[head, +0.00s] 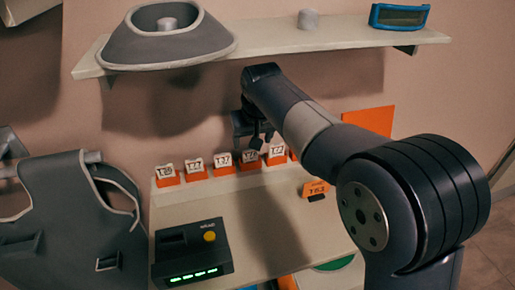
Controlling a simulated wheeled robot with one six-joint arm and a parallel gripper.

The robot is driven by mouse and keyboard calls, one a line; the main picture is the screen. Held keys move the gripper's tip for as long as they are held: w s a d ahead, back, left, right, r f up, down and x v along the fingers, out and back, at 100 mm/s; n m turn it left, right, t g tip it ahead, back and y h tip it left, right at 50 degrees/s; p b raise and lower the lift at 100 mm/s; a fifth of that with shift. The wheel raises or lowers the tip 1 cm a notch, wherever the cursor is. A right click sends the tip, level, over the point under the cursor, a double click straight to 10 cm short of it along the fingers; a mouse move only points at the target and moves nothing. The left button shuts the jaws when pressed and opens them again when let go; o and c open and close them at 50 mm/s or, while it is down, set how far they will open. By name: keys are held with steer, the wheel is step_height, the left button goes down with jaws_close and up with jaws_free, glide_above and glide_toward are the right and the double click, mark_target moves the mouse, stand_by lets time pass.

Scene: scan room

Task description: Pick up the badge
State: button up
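Several small badge-like white tags with black T numbers stand in orange bases in a row along the back of the counter, one of them a tag (223,160) near the middle. The rightmost is partly hidden by my arm. An orange tag (316,188) marked like "T 63" sits apart, further right, with a small black piece at its foot. I cannot tell which of these is the badge. My gripper (255,136) appears just above the row in the picture, dark and small. Its finger gap is unclear, and I see nothing held.
The pale counter (265,220) has free room in its middle. A black device (192,253) with green lights and a yellow button stands front left. A grey vest (65,220) hangs left. The shelf (270,42) above holds a grey collar-like piece (167,40) and a blue-framed device (399,16).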

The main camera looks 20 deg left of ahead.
mark_target(250, 150)
steer(key=shift+a+f, duration=0.15)
steer(key=shift+f, duration=0.25)
steer(key=x, duration=0.5)
steer(key=shift+f, duration=0.15)
steer(key=shift+c, duration=0.4)
steer(key=c, duration=1)
